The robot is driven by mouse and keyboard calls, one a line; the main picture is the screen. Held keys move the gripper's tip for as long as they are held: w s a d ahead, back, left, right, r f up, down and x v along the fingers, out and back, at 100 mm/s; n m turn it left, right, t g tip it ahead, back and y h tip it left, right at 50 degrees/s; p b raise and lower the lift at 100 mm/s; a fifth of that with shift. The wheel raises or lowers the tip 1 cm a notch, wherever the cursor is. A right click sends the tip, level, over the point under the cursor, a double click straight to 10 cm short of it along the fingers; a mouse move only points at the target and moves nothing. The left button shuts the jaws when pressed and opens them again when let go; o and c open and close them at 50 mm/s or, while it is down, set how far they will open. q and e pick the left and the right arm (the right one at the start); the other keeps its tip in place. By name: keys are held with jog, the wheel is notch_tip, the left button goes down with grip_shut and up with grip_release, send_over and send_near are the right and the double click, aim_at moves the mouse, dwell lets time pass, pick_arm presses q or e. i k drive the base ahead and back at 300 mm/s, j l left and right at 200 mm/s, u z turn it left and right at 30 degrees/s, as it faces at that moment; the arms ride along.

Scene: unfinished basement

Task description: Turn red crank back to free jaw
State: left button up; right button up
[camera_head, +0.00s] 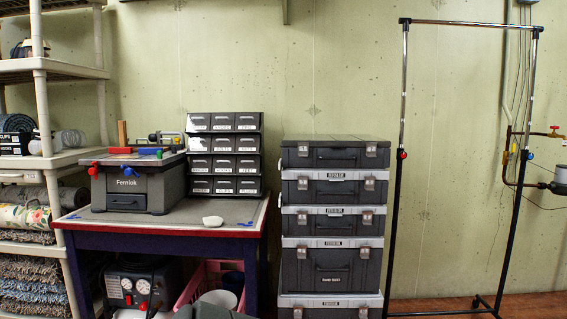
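A dark grey bench unit marked "Fernlok" (132,192) stands on the left part of a worktable. A small red handle (93,169), likely the red crank, sticks out at its upper left front. A blue knob (128,171) is beside it on the front face. Neither of my grippers is in view.
The worktable (180,231) has a red edge and bears a pale lump (213,221). A drawer cabinet (225,155) stands behind it. Stacked toolboxes (333,222) are to the right, a loaded shelf (60,159) to the left. A garment rack (398,200) stands farther right.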

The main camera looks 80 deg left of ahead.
aim_at(93, 171)
jog(key=u, duration=3.7)
jog(key=i+j+z, duration=0.1)
jog(key=z, duration=0.65)
jog(key=j+z, duration=0.35)
jog(key=j, duration=0.2)
jog(key=j+z, duration=0.35)
jog(key=j, duration=0.2)
jog(key=i, duration=0.05)
